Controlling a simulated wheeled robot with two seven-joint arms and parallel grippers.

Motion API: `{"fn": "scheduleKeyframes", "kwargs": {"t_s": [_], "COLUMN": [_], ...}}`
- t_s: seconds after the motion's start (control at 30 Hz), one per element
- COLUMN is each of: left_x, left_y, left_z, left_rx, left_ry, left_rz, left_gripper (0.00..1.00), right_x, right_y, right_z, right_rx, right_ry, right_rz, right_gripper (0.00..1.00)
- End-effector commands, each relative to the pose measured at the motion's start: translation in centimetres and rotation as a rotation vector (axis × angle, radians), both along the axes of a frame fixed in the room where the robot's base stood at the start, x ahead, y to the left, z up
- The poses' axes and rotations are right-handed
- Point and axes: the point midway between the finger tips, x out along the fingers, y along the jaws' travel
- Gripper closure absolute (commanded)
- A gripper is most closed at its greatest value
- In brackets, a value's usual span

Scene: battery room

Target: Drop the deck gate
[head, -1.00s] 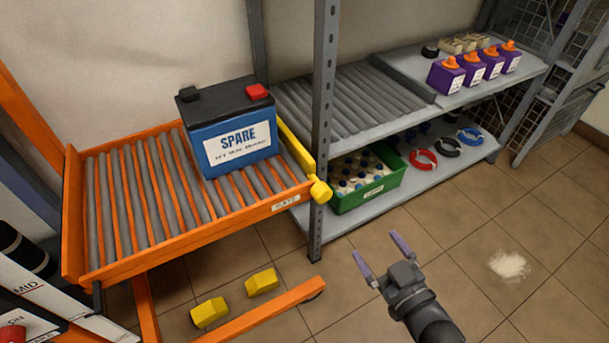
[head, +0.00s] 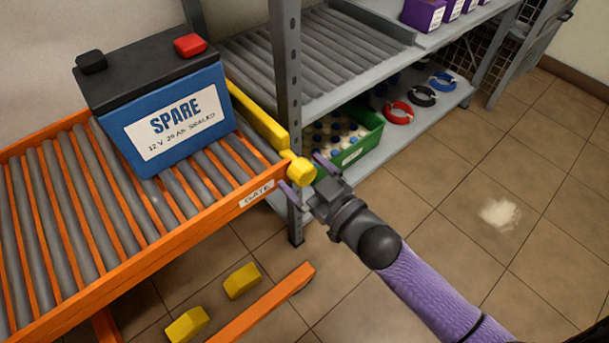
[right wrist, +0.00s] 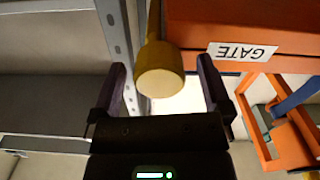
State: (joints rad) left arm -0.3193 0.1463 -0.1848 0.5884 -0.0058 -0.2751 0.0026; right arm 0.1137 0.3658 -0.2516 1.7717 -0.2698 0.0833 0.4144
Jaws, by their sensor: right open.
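The yellow deck gate (head: 258,115) stands raised along the right end of the orange roller deck (head: 190,233). Its round yellow knob (head: 301,170) sits at the front corner, by the GATE label (head: 257,194). My right gripper (head: 304,177) is open at the knob, with a finger on either side of it in the head view. In the right wrist view the knob (right wrist: 160,80) lies between the spread fingertips (right wrist: 160,78); I cannot tell whether they touch it. A blue and black SPARE battery (head: 165,110) stands on the rollers, left of the gate. My left gripper is out of view.
A grey shelf post (head: 289,90) stands just behind the knob. The rack's roller shelf (head: 300,55) lies beyond the gate. A green crate of bottles (head: 362,145) is on the lower shelf. Yellow blocks (head: 242,281) lie on the floor below. Floor at right is open.

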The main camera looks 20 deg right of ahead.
Motion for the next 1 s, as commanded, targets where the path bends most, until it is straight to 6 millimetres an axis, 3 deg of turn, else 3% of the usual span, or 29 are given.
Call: {"fn": "scheduleKeyframes", "kwargs": {"t_s": [0.2,0.23,0.67,1.0], "left_x": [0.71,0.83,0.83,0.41], "left_y": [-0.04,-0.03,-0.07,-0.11], "left_z": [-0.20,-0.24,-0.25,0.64], "left_rx": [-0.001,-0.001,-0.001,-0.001], "left_ry": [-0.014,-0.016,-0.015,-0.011], "left_rz": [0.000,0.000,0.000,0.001], "left_gripper": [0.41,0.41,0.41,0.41], "right_x": [0.07,0.07,0.03,0.04], "right_y": [0.02,0.02,0.03,0.03], "right_z": [0.07,0.07,0.04,0.29], "right_rx": [-0.001,-0.001,-0.001,0.060], "right_ry": [0.000,0.000,0.000,0.020], "right_rz": [0.000,0.000,0.001,0.000], "right_gripper": [0.01,0.05,0.95,0.95]}}
